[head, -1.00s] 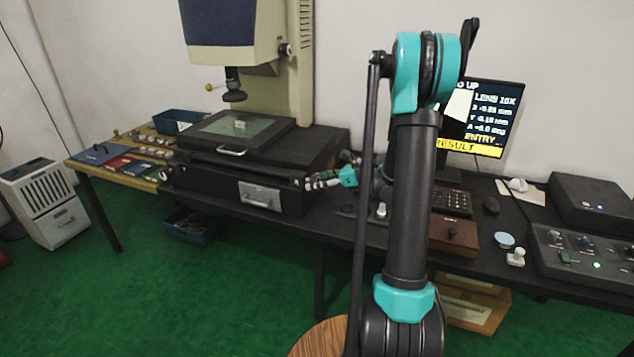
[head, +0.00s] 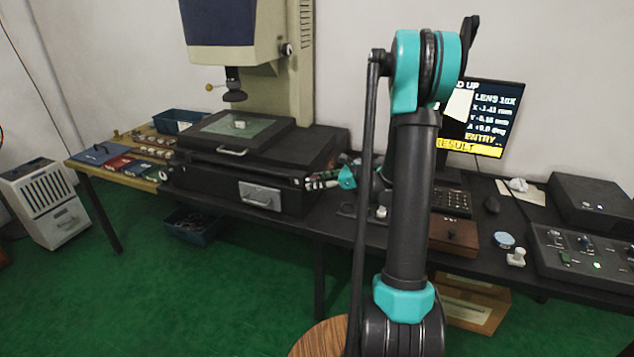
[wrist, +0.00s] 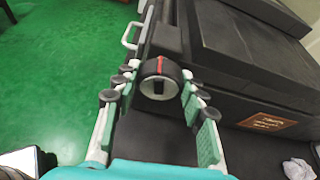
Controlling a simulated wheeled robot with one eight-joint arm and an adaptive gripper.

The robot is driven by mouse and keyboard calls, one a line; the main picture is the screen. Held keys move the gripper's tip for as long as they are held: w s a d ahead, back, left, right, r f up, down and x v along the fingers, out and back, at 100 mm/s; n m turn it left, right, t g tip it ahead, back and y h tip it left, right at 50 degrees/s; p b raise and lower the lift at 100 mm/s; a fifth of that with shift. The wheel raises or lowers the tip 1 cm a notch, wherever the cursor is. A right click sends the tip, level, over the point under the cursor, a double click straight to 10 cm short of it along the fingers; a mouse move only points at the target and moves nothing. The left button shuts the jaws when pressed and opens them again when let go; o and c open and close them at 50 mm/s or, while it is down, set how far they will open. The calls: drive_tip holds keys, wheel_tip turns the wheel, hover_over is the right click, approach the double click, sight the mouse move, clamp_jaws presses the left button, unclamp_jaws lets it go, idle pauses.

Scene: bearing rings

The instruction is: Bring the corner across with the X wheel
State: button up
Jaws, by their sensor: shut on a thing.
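The X wheel (wrist: 158,68) is a dark knob with a red line on its rim and a pale hub. It sticks out from the black stage base in the wrist view. My gripper (wrist: 158,82) is shut on it, one finger on each side. In the head view my gripper (head: 318,181) is at the right end of the base, where I cannot make out the wheel. A small pale part (head: 239,124) lies on the stage glass (head: 226,130) under the lens (head: 234,95); its corner is too small to tell. The screen (head: 484,117) reads about X -1.41 mm, partly covered.
A stage handle (head: 231,152) sticks out at the front. Right of my arm on the bench are a keypad (head: 452,201), a brown box (head: 454,236) and a control box (head: 585,255).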

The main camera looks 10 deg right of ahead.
drive_tip(key=shift+n+t+h, duration=0.3)
drive_tip(key=shift+n+t, duration=0.3)
drive_tip(key=shift+n, duration=0.2)
drive_tip(key=o, duration=1.2)
drive_tip(key=shift+c, duration=0.2)
drive_tip(key=shift+s, duration=0.1)
drive_tip(key=v, duration=1.2)
